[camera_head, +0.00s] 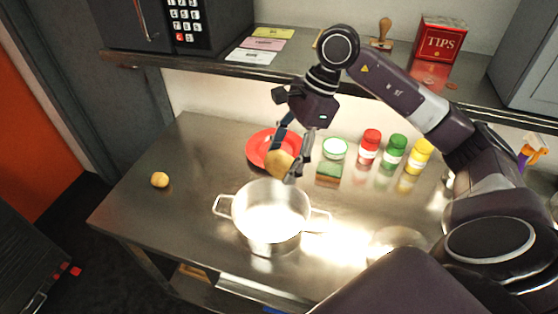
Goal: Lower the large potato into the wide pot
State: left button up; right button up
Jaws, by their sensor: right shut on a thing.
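My right gripper (290,158) is shut on a large tan potato (278,163). It holds the potato near the far rim of the wide pot, in front of the red plate. The wide steel pot (270,222) stands upright on the metal table, with a handle on each side. Glare hides much of its inside, and I cannot tell the potato's exact height above the rim. A smaller potato (160,180) lies alone at the left of the table. My left gripper is not in view.
A red plate (258,148) lies behind the pot. A green-rimmed bowl (334,147), a sponge (328,174) and red (369,146), green (393,153) and yellow (417,156) bottles stand right of it. A shelf (205,66) runs behind.

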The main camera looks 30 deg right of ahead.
jog(key=shift+s+d+r, duration=0.3)
jog(key=shift+s, duration=0.1)
jog(key=shift+s+d+f, duration=0.1)
jog(key=shift+s+f, duration=0.05)
jog(key=shift+f, duration=0.05)
notch_tip(320, 180, down, 10)
jog(key=b, duration=0.6)
jog(key=shift+w, duration=0.3)
jog(key=shift+s, duration=0.15)
jog(key=shift+s+a+r, duration=0.1)
jog(key=shift+s+a, duration=0.1)
jog(key=shift+a, duration=0.15)
jog(key=shift+b, duration=0.35)
jog(key=shift+f+b, duration=4.1)
jog(key=shift+f, duration=0.3)
